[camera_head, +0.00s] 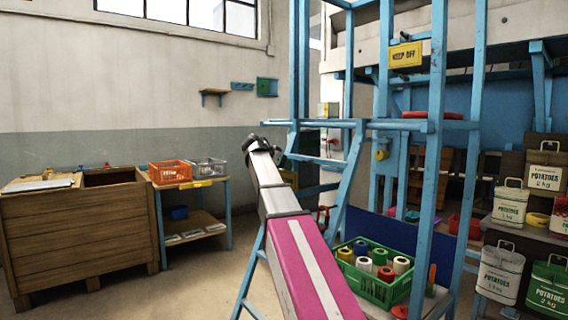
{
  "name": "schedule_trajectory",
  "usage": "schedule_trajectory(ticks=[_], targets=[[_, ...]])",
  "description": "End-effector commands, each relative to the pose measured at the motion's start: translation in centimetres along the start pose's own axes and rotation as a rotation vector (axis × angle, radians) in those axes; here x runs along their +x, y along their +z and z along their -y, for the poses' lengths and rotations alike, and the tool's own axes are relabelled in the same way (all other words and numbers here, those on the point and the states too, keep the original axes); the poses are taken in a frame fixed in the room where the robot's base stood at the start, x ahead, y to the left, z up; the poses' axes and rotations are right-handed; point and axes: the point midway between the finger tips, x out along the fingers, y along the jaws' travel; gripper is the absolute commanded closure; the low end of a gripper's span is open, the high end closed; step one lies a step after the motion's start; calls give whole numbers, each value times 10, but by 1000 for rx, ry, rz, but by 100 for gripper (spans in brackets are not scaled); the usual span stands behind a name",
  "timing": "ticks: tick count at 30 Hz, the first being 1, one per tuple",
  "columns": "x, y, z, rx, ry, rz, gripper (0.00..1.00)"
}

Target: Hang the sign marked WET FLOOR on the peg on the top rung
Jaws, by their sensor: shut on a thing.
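My gripper (253,143) is the dark end of my raised arm, left of the blue ladder frame (436,110). It is small, and its fingers are largely hidden by the arm. A yellow piece (289,178) shows just right of my arm. It looks like part of a sign held in the gripper, but no lettering can be read. A yellow sign marked KEEP OFF (405,55) hangs high on the ladder frame at the top rung (412,37). I cannot make out a bare peg there. No WET FLOOR lettering is visible.
A green crate of coloured spools (388,290) stands at the frame's foot. A wooden bin (75,230) and a small table with an orange basket (170,173) stand left. Potato sacks (509,205) fill shelves at right. Floor is open between the table and frame.

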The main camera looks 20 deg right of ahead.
Motion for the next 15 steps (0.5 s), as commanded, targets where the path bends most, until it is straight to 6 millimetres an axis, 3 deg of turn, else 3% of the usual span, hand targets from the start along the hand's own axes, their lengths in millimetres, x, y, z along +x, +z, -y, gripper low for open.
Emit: schedule_trajectory(ticks=[7,15], targets=[[-7,-13,-8,52,88,22,72],[1,-16,-9,51,87,23,72]])
